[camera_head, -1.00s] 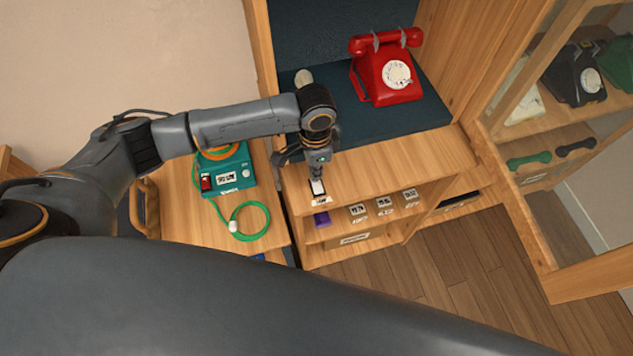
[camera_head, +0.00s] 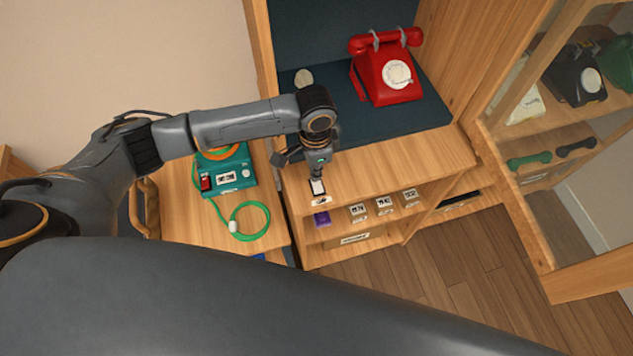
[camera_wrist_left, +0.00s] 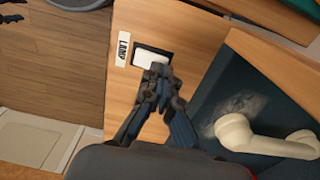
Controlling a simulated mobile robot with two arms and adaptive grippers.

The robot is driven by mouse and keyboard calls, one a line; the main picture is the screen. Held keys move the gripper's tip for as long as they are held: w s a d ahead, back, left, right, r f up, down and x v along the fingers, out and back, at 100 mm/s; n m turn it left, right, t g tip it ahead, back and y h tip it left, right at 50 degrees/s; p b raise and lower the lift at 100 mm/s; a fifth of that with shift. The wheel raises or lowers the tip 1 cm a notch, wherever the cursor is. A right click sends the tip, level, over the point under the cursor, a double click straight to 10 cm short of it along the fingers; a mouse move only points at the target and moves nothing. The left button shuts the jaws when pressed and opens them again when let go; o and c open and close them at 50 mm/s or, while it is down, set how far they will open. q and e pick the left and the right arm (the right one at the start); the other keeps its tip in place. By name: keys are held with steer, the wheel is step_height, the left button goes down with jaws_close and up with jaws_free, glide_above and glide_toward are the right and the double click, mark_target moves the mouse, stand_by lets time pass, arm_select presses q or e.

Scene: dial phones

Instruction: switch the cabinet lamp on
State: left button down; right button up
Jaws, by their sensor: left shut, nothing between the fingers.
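The lamp switch is a white rocker in a black frame on the cabinet's wooden front ledge (camera_head: 420,152). The switch (camera_head: 318,188) shows just below my left gripper (camera_head: 318,176) in the head view. In the left wrist view the switch (camera_wrist_left: 150,58) has a white label reading LAMP (camera_wrist_left: 123,48) beside it. The shut, empty fingertips of my left gripper (camera_wrist_left: 158,70) are at the rocker's near edge and overlap it in the picture. I cannot tell whether they touch it. Which way the rocker is tilted is not clear. My right gripper is out of view.
A red dial phone (camera_head: 388,75) stands on the dark shelf behind the ledge. A teal device (camera_head: 227,172) with a green cable (camera_head: 250,222) lies on the wooden surface to the left. An open glass door (camera_head: 570,150) is at the right. Small labelled boxes sit in cubbies below.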

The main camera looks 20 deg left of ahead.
arm_select(q)
steer(key=shift+f+b, duration=0.3)
steer(key=shift+f, duration=0.55)
stand_by(0.3)
step_height(320, 180, up, 7)
steer(key=p, duration=0.8)
steer(key=shift+r+p, duration=0.1)
steer(key=shift+p, duration=0.2)
